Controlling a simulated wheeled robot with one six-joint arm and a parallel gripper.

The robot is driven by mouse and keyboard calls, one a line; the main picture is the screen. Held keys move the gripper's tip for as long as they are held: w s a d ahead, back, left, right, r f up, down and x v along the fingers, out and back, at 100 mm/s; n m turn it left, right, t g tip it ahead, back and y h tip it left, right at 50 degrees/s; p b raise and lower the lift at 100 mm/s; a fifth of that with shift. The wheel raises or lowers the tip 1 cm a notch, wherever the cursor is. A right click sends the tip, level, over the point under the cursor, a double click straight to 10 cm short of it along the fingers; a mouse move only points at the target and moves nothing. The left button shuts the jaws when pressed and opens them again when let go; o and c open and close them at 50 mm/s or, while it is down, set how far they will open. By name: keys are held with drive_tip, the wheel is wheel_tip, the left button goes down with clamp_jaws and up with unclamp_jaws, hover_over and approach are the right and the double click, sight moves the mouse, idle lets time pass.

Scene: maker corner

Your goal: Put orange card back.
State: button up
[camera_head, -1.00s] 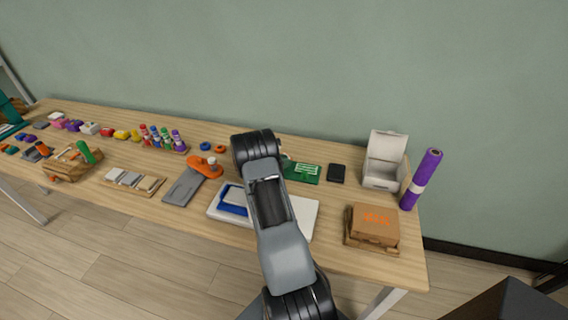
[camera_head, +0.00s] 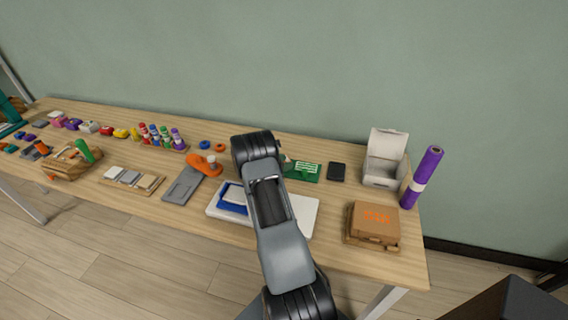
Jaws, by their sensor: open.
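I cannot make out an orange card for certain in the head view. An orange item (camera_head: 205,165) with a small pale knob lies at the end of a grey flat plate (camera_head: 182,186) on the table. A brown box (camera_head: 372,222) near the right front has orange marking on its top. My arm reaches up across the middle of the view and covers part of the table. My gripper is hidden behind the arm, so what it is near cannot be seen.
A white tray (camera_head: 304,219) with a blue item lies partly under my arm. A green board (camera_head: 303,172), a black square item (camera_head: 337,172), an open white box (camera_head: 381,174) and a purple roll (camera_head: 423,177) stand to the right. Small items crowd the left.

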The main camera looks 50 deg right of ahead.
drive_tip(key=shift+r+p, duration=0.55)
drive_tip(key=b+v, duration=0.1)
drive_tip(key=v, duration=1.1)
drive_tip(key=shift+f, duration=0.1)
